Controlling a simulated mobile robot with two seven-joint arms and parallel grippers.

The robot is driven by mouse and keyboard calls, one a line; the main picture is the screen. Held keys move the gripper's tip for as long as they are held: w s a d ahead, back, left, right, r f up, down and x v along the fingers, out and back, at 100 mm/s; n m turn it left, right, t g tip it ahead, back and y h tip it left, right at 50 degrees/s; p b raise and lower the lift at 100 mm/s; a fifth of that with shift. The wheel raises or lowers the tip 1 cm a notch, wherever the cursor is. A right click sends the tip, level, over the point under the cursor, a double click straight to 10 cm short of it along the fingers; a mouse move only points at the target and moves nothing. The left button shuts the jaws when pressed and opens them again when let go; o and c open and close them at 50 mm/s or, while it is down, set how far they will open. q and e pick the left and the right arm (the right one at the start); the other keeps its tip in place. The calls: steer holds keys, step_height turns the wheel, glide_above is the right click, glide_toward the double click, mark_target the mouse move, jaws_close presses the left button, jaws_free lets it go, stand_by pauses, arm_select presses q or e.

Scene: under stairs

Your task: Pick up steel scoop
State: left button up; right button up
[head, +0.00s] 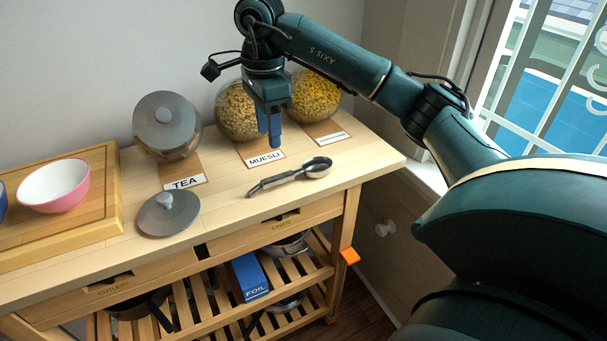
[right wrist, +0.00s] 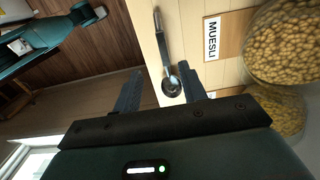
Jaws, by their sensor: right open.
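The steel scoop (head: 291,176) lies on the wooden table top near its front edge, in front of the MUESLI label. Its bowl is at the right and its dark handle points left. My right gripper (head: 272,136) is above the table, behind the scoop and in front of the muesli jar, fingers pointing down, open and empty. In the right wrist view the scoop (right wrist: 171,84) shows beyond and between the open fingers (right wrist: 162,92), not touched as far as I can tell. My left gripper is in neither view.
Glass jars of muesli (head: 238,110) and yellow cereal (head: 316,95) stand behind my gripper. A lidded jar (head: 167,125), a loose grey lid (head: 168,213), and a wooden board (head: 100,228) with a pink bowl (head: 54,186) are to the left. Shelves below hold a FOIL box (head: 250,277).

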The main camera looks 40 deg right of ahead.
glide_above(271, 179)
steer(key=f, duration=0.7)
steer(key=shift+s+d, duration=0.1)
steer(key=shift+s, duration=0.15)
steer(key=shift+w+f+p, duration=0.15)
steer(key=shift+f+p, duration=0.2)
steer(key=shift+f, duration=1.05)
steer(key=shift+w+f+p, duration=0.1)
steer(key=shift+f+p, duration=0.2)
steer(key=shift+f, duration=1.1)
steer(key=shift+c, duration=0.5)
jaws_close()
